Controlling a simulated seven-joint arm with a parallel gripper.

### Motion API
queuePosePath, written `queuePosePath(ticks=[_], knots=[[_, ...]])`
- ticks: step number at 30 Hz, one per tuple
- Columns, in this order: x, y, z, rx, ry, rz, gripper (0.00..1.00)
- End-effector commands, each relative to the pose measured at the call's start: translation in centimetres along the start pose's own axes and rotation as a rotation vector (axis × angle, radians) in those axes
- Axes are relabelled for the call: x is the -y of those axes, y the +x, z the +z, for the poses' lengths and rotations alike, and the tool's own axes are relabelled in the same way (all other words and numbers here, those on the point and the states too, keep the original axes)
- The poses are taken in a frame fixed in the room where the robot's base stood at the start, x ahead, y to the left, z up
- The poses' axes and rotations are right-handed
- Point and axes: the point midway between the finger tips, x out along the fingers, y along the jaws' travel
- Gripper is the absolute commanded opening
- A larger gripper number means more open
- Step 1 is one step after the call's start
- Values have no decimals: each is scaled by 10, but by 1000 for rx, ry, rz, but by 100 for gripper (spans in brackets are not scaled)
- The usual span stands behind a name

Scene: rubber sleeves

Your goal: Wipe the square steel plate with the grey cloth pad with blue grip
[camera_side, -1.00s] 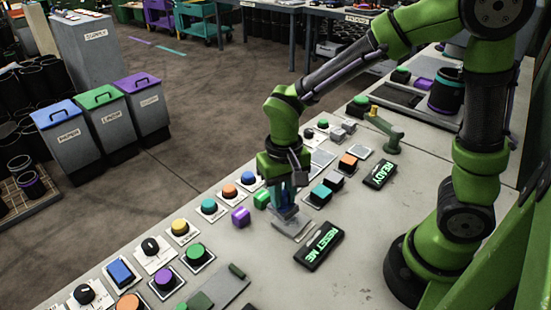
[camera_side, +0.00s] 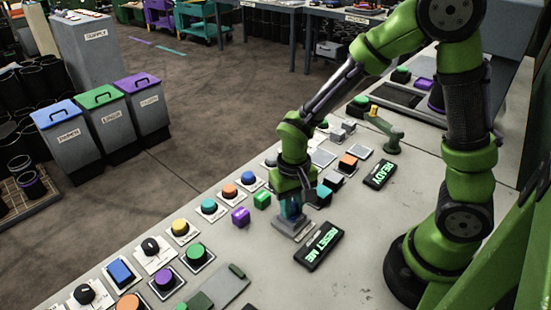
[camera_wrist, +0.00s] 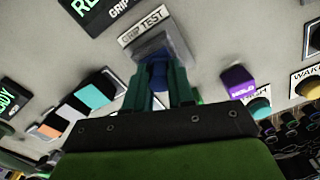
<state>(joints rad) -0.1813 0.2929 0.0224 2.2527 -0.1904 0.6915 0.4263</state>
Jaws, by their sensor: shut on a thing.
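My gripper (camera_side: 291,212) points down, its teal fingers shut on the blue grip (camera_wrist: 157,76) of the cloth pad. The grey pad (camera_side: 291,226) is under the fingers, at the steel plate on the grey bench; it also shows in the wrist view (camera_wrist: 165,45). The pad covers most of the plate, so only a little of the plate's edge (camera_side: 297,238) shows. I cannot tell for certain whether the pad touches the plate.
A purple block (camera_side: 240,216) and a green block (camera_side: 262,200) lie to the left. A teal-topped block (camera_side: 320,195) stands behind right. Several coloured buttons line the bench's left edge.

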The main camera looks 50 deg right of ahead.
Motion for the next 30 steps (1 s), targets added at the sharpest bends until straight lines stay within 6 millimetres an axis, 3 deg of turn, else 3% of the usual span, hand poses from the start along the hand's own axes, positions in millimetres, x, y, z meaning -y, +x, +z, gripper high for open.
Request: queuePosePath(ticks=[10,30], knots=[[-30,0,-12,1,5,1,0],[29,0,12,2,-2,1,0]])
